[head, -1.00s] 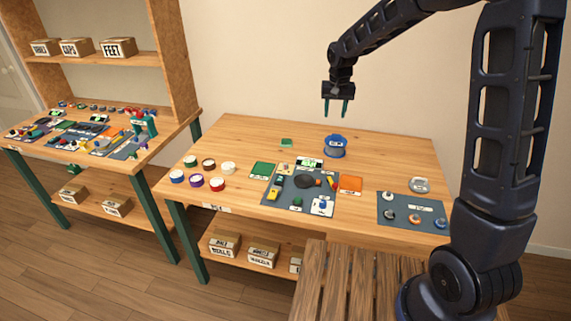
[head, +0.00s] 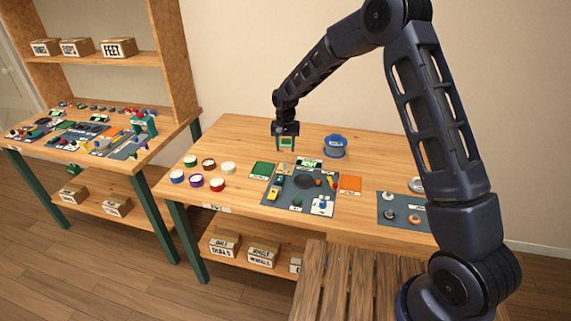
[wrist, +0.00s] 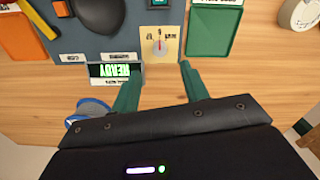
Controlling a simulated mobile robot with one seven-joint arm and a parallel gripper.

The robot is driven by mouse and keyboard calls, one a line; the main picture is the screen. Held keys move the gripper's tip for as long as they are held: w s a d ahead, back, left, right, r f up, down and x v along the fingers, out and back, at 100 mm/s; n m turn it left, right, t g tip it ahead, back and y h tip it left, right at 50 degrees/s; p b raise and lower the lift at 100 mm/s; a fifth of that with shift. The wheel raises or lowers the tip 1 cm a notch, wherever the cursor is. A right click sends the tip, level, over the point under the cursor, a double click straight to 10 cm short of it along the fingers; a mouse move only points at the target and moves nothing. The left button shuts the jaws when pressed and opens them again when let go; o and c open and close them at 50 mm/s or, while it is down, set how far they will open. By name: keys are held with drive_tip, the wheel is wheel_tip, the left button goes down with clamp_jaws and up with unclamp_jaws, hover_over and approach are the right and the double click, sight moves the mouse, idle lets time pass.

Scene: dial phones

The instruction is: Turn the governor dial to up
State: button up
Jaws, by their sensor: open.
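A small dial (wrist: 159,47) with a red pointer mark sits on a pale yellow plate at the board's edge in the wrist view. Its lettering is too small to read, so I cannot confirm that it is the governor dial. The plate also shows small in the head view (head: 282,168). My gripper (wrist: 159,76) is open and empty, its two green fingers apart, with the dial between and beyond their tips. In the head view my gripper (head: 286,149) hangs above the table, behind the dark board (head: 283,200). The fingers do not appear to touch the dial.
A lit display (wrist: 115,71) reading READY sits beside the dial plate. A green tray (wrist: 213,32) and an orange tray (head: 350,184) flank the board. A blue round container (head: 334,147) stands at the back. Several round pots (head: 217,184) stand at the left.

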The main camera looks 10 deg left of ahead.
sight(285, 164)
wheel_tip(285, 164, down, 9)
drive_tip(key=shift+f, duration=0.1)
idle(0.3)
drive_tip(key=shift+c, duration=0.5)
clamp_jaws()
drive_tip(key=shift+n, duration=0.3)
drive_tip(key=n, duration=0.3)
drive_tip(key=shift+n, duration=2.5)
